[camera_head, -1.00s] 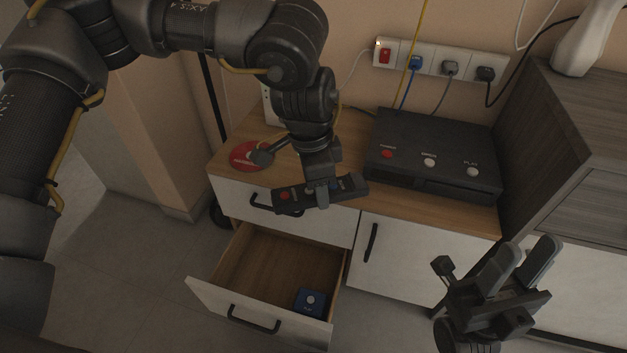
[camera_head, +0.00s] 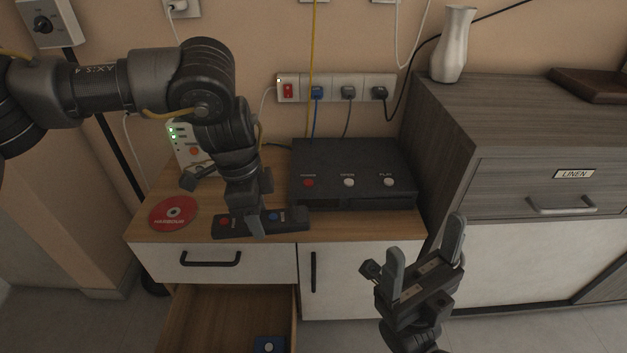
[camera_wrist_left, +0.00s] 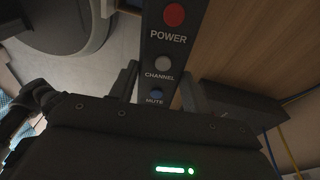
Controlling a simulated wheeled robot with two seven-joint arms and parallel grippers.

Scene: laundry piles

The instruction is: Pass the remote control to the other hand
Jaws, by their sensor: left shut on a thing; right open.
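The remote control (camera_head: 290,219) is a long dark bar with a red, a grey and a blue button. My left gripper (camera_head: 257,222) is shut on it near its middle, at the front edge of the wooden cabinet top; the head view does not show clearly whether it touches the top. In the left wrist view the remote (camera_wrist_left: 164,50) runs up between the fingers, with POWER, CHANNEL and MUTE labels. My right gripper (camera_head: 425,258) is open and empty, fingers pointing up, to the right of and lower than the remote, apart from it.
A black player box (camera_head: 352,168) stands on the cabinet top (camera_head: 190,228) behind the remote. A red disc (camera_head: 173,212) lies to the left. An open drawer (camera_head: 200,320) holds a blue box (camera_head: 268,344). A grey cabinet (camera_head: 500,120) with a white vase (camera_head: 453,45) stands right.

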